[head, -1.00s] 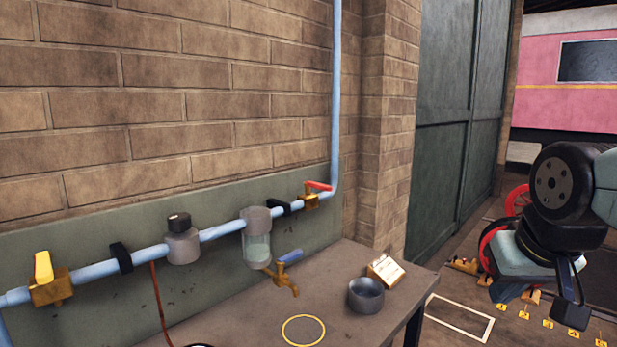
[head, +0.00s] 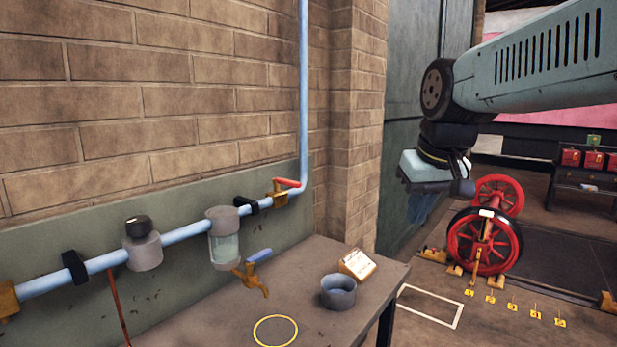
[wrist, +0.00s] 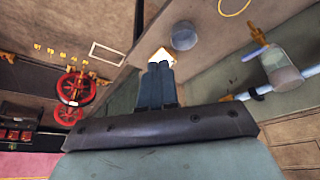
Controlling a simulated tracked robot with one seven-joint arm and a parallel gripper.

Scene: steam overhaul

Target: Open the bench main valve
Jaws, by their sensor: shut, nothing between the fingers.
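A blue pipe (head: 190,231) runs along the wall above the bench. Near its right end sits a brass valve with a red lever (head: 287,183), its lever lying roughly along the pipe. At the left edge, part of another brass fitting (head: 8,300) shows; its top is cut off. A brass tap with a blue lever (head: 258,256) hangs under the glass jar (head: 224,246). My gripper (wrist: 157,68) is shut and empty in the wrist view, pointing towards the bench. In the head view my arm's end is right of the bench, well apart from the valves.
The bench (head: 215,325) carries a grey pot (head: 338,291), a small card stand (head: 357,264) and a yellow ring mark (head: 275,330). Red wheels (head: 487,240) stand on the floor beyond. A white floor outline (head: 430,306) lies right of the bench.

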